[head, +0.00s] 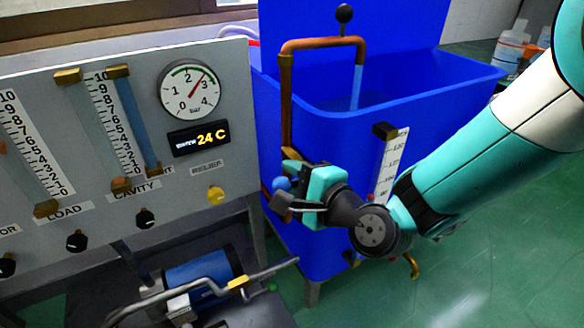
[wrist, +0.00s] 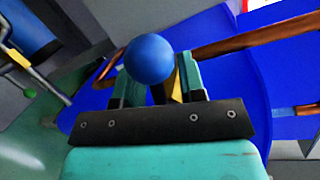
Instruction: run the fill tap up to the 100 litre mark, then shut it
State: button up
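The copper fill pipe (head: 286,105) rises beside the blue tank (head: 420,125) and bends over its rim. A pale blue stream (head: 357,85) runs from its outlet into the tank. The tap's blue ball knob (head: 281,184) is low on the pipe, at my gripper (head: 283,203). In the wrist view the ball (wrist: 149,60) lies over the space between my fingers (wrist: 160,85), which stand apart. I see no clear grip on it. The white level scale (head: 390,165) is on the tank front. Its figures are too small to read surely, and my arm hides its lower end.
A grey panel (head: 225,110) with gauges and black knobs stands left of the tank. A blue cylinder with a bent metal lever (head: 200,285) sits below it. Bottles (head: 510,45) stand behind at the right. Green floor (head: 510,250) is clear at right.

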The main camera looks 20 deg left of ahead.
jog(key=shift+c, duration=0.3)
grip_shut()
jog(key=shift+p, duration=0.3)
jog(key=shift+f+n+t+h+p, duration=0.2)
jog(key=shift+f+n+p, duration=0.2)
jog(key=shift+n+p, duration=0.4)
jog(key=shift+f+n+t+h+p, duration=0.1)
jog(key=shift+f+n+h+p, duration=0.2)
jog(key=shift+n+p, duration=0.5)
jog(key=shift+o, duration=0.3)
grip_release()
